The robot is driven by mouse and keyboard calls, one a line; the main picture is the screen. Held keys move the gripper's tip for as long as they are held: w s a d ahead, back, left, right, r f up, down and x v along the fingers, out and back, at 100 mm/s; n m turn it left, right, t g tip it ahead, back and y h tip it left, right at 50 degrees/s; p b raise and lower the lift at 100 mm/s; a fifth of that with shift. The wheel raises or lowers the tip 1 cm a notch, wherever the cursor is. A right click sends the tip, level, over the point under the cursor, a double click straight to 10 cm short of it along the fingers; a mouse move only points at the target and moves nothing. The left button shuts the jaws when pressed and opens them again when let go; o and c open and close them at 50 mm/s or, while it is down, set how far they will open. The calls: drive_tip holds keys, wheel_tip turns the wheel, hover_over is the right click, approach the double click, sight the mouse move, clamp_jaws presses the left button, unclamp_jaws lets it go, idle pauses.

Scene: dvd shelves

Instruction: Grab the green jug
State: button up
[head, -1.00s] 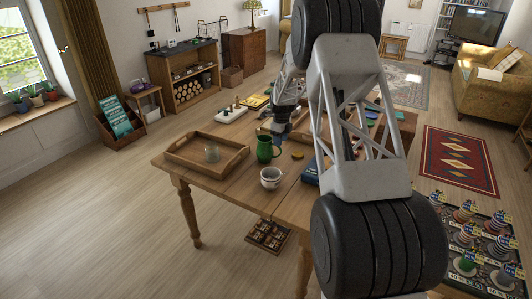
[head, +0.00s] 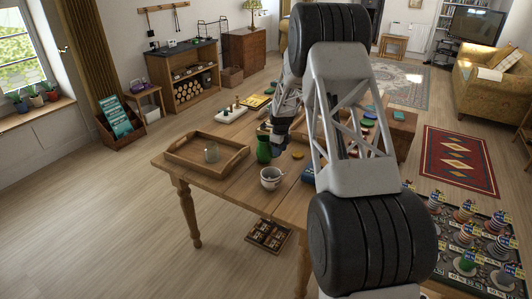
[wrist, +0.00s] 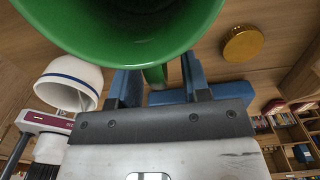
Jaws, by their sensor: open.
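The green jug (head: 263,150) stands upright on the wooden table in the head view, its right side partly covered by my gripper. In the wrist view the jug (wrist: 140,35) fills the top, its round green body very close. My gripper (wrist: 160,80) is open, with its blue fingers apart. A narrow green part, apparently the jug's handle, shows between the fingers. I cannot tell whether they touch it. In the head view my gripper (head: 279,140) is just right of the jug, mostly dark and small.
A white mug (head: 271,178) stands in front, near the table edge. A yellow round thing (head: 297,154) lies to the right. A white device (head: 231,114) is behind.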

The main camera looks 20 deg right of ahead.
drive_tip(key=shift+f, duration=0.7)
clamp_jaws()
